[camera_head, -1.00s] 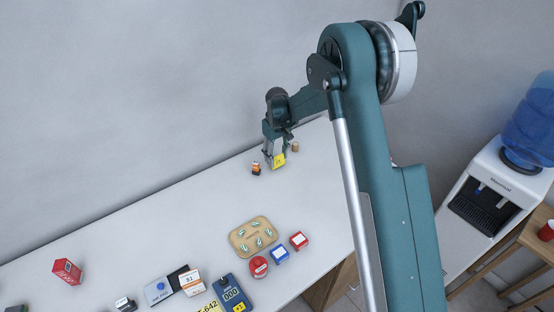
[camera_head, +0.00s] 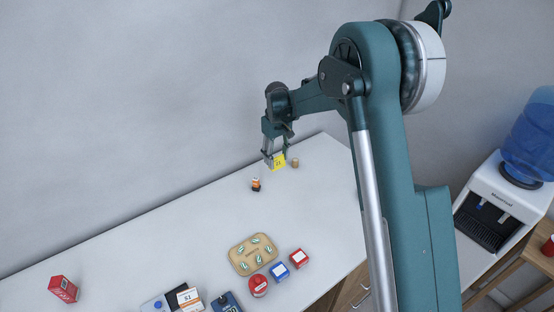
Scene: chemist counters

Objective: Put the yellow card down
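The yellow card (camera_head: 279,161) is upright at the far end of the white counter, near the wall. It has small dark print on it. My gripper (camera_head: 274,160) is at the card, with its fingers pointing down on either side of the card's upper part. The fingers appear closed on the card. Whether the card's lower edge touches the counter or hangs just above it is too small to tell.
A small orange-and-dark bottle (camera_head: 256,185) stands left of the card, and a small tan cylinder (camera_head: 295,163) stands close on its right. A tan tray (camera_head: 236,254), red and blue boxes (camera_head: 299,258) lie nearer. The counter's middle (camera_head: 170,240) is clear.

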